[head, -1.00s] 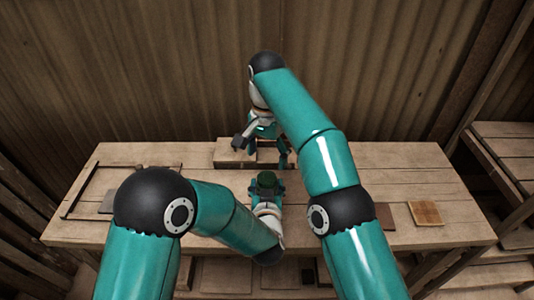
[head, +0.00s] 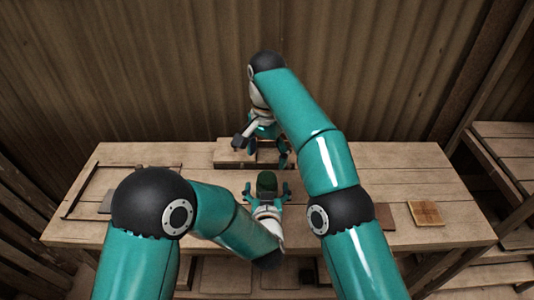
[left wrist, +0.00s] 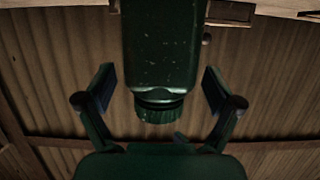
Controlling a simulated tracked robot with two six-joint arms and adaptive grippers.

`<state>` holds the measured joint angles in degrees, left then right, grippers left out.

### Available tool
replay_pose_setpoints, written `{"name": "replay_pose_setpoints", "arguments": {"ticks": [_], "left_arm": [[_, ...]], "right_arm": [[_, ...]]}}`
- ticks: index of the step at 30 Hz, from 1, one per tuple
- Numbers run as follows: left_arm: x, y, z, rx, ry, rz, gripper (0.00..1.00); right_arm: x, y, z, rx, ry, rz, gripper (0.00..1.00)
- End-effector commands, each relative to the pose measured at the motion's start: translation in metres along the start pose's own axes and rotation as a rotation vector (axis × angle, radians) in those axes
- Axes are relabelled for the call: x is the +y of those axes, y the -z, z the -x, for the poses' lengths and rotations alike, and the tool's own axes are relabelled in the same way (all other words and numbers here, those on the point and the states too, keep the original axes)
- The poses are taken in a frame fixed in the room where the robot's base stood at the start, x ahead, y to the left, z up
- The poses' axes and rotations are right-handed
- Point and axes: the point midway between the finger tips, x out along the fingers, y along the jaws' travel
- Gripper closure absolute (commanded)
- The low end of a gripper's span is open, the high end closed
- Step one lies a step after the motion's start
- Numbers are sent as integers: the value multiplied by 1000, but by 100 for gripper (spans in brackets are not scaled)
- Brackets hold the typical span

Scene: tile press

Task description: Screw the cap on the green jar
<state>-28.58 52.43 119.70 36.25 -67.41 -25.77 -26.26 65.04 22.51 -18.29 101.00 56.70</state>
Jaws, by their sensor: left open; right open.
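The green jar (head: 268,186) stands near the middle of the table. In the left wrist view the dark green jar (left wrist: 163,45) fills the top middle, with a ribbed dark green cap (left wrist: 160,108) at its lower end in the picture. The cap sits at the jar's neck; I cannot tell how tight it is. My left gripper (head: 267,190) is open, its fingers on either side of the jar and apart from it; both fingers also show in the left wrist view (left wrist: 158,88). My right gripper (head: 268,152) is open and empty behind the jar, partly hidden by its arm.
A wooden block (head: 232,157) lies at the table's back middle. A thin-framed area (head: 75,192) and a dark plate (head: 107,205) are on the left. A square tan tile (head: 426,214) and a brown piece (head: 385,217) lie on the right. A corrugated wall (head: 180,70) stands behind.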

Motion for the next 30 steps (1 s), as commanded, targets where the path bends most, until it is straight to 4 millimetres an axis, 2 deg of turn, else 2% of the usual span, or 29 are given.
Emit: {"name": "replay_pose_setpoints", "arguments": {"ticks": [15, 21, 30], "left_arm": [[1, 0, 93, 1, -3, -1, 8], [0, 0, 108, 1, 0, 1, 8], [0, -1, 109, 1, 1, 1, 8]], "right_arm": [[0, 0, 0, 0, 0, 0, 19], [0, 0, 0, 0, 0, 0, 19], [0, 0, 0, 0, 0, 0, 19]]}}
